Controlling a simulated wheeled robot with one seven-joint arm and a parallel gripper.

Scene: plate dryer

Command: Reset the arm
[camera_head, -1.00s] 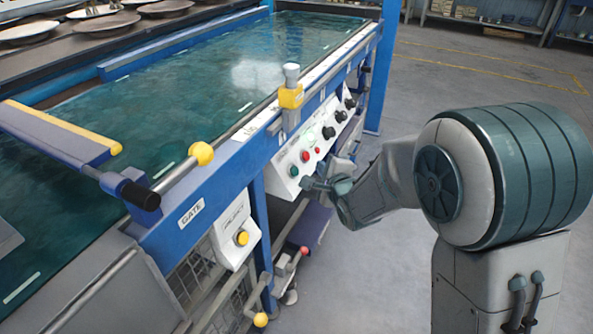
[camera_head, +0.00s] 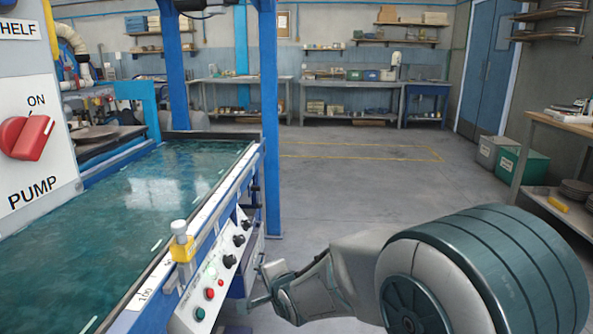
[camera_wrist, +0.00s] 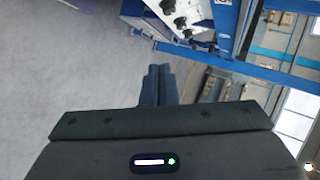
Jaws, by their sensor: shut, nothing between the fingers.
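My gripper (camera_head: 260,288) is at the lower middle of the head view, just right of the white control panel (camera_head: 205,284) on the machine's blue side. I cannot tell from this view whether it touches the panel. In the wrist view my gripper (camera_wrist: 158,78) has its two dark fingers side by side, shut, with nothing held. The panel (camera_wrist: 185,12) with black knobs is at the top of the wrist view, beyond the fingertips. My arm reaches in from the lower right of the head view.
The water tank (camera_head: 150,195) fills the left, with a yellow-and-grey fitting (camera_head: 182,245) on its rim. A blue post (camera_head: 269,120) stands behind the panel. A red pump switch (camera_head: 28,138) is at far left. Open floor (camera_head: 350,195) lies beyond; bins (camera_head: 520,165) stand right.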

